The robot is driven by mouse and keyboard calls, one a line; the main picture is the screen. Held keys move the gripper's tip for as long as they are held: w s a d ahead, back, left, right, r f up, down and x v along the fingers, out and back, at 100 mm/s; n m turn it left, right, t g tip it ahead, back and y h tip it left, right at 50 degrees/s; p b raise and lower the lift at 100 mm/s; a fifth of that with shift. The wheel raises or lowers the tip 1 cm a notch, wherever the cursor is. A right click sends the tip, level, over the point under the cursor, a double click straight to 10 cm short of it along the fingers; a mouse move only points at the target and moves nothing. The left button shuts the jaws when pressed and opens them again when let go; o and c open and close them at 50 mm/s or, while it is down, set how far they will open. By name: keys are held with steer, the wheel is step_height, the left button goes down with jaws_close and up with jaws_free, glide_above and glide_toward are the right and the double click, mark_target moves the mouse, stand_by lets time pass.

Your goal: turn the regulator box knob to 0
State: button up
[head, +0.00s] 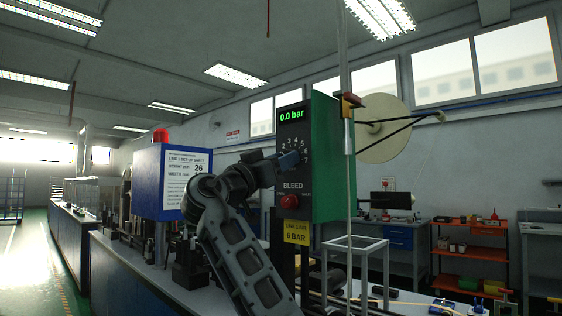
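The regulator box (327,185) is a green box with a dark front panel, right of centre in the head view. Its green display (291,115) reads 0.0 bar. Below it is a dial scale with numbers, and a red button (289,202) sits under the word BLEED. My gripper (284,161) reaches from the left across the dial. It covers the middle of the dial, so the knob and its pointer are hidden. A small blue part shows at the gripper's end. I cannot tell whether the fingers are open or shut, or whether they touch the knob.
A yellow tag (296,232) below the box reads 6 BAR. A blue box (160,182) with a set-up sheet and red lamp stands to the left. A large tape reel (384,128) is behind the regulator box. A pale frame (357,250) stands on the bench at right.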

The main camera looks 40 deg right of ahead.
steer(key=c, duration=0.7)
steer(key=shift+n, duration=0.5)
steer(key=n+t+y+p, duration=0.1)
steer(key=n+t+p, duration=0.1)
steer(key=n, duration=0.2)
steer(key=n+t+y+p, duration=0.1)
steer(key=n+t+p, duration=0.1)
steer(key=n+p, duration=0.1)
steer(key=r+n+t+p, duration=0.1)
steer(key=n+t+p, duration=0.1)
steer(key=n, duration=0.4)
steer(key=shift+s+y+p, duration=0.4)
steer(key=shift+p, duration=0.2)
steer(key=shift+f+n+t+y+p, duration=0.15)
steer(key=shift+n+t+y+p, duration=0.25)
steer(key=shift+n+p, duration=0.8)
